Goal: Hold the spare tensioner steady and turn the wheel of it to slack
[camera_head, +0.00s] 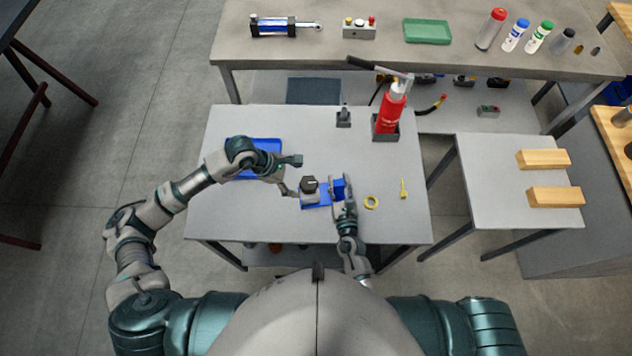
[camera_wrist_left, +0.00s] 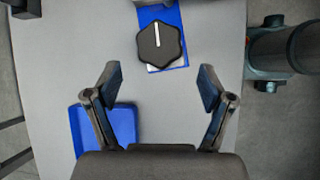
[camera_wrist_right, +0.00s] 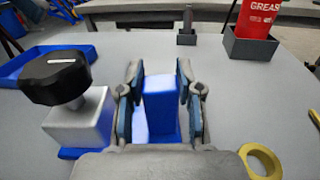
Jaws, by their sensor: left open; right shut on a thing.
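The spare tensioner is a blue base (camera_head: 316,201) with a grey block and a black knobbed wheel (camera_head: 309,184) on top, on the grey table. The wheel (camera_wrist_left: 160,45) carries a white line, pointing almost straight up in the left wrist view. In the right wrist view the wheel (camera_wrist_right: 54,75) sits above the grey block (camera_wrist_right: 82,122). My right gripper (camera_head: 341,186) is shut on the blue upright block (camera_wrist_right: 160,105) of the tensioner, one finger on each side. My left gripper (camera_head: 292,176) is open and empty, to the left of the wheel and apart from it.
A blue tray (camera_head: 262,144) lies behind my left gripper. A red grease bottle (camera_head: 390,112) stands in a grey holder at the table's back right. A yellow ring (camera_head: 371,202) and a yellow key-shaped piece (camera_head: 403,188) lie right of my right gripper. The table's front left is clear.

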